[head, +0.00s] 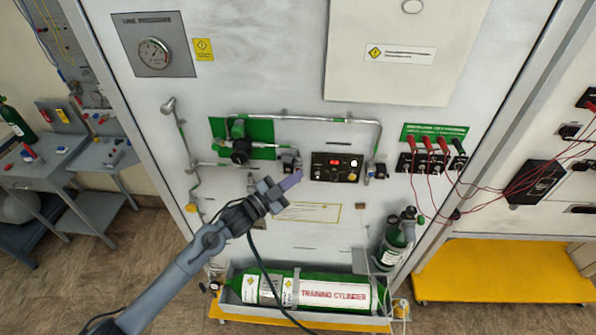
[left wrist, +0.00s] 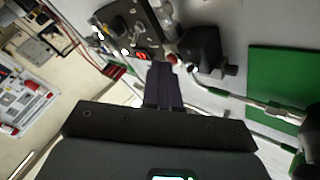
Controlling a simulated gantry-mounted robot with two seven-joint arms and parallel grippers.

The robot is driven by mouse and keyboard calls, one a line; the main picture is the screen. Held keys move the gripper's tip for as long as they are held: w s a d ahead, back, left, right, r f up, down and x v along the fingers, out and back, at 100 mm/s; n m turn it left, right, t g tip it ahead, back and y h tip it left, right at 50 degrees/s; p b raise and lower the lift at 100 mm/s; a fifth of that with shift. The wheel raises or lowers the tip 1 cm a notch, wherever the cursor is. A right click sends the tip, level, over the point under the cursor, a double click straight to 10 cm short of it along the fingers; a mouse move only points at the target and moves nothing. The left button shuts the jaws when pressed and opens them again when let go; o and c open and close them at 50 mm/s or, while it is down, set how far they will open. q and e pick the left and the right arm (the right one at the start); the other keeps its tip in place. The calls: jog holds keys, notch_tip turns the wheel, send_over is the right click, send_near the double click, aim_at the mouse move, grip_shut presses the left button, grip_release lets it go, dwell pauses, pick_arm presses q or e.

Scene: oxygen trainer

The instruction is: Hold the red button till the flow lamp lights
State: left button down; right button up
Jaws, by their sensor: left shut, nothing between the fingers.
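The black control panel (head: 337,167) is on the white wall board, with a small lit red display (head: 336,163) and small pale and amber round parts at its right side. I cannot tell which part is the flow lamp. In the left wrist view a small red button (left wrist: 172,58) shows just past my fingertips, between the panel (left wrist: 130,27) and a black block (left wrist: 203,50). My left gripper (head: 297,176) is shut and empty, its tips close to the panel's lower left corner. It also shows in the left wrist view (left wrist: 162,66). Whether the tips touch the button is unclear. My right gripper is out of view.
Pipes and a green plate (head: 262,135) are up and left of the panel. Red leads run from the sockets (head: 430,162) at the right. The green training cylinder (head: 315,290) lies in a tray below, beside a smaller upright cylinder (head: 395,240).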

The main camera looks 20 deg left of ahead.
pick_arm(q)
jog(key=shift+s+r, duration=0.1)
jog(key=shift+s, duration=0.05)
dwell(0.5)
jog(key=shift+s+d+p, duration=0.2)
jog(key=shift+s+p, duration=0.4)
jog(key=s+p, duration=0.1)
jog(key=s, duration=0.1)
jog(key=s+d+p, duration=0.1)
jog(key=s+p, duration=0.1)
jog(key=shift+s+d, duration=0.15)
jog(key=shift+s, duration=0.25)
dwell(0.4)
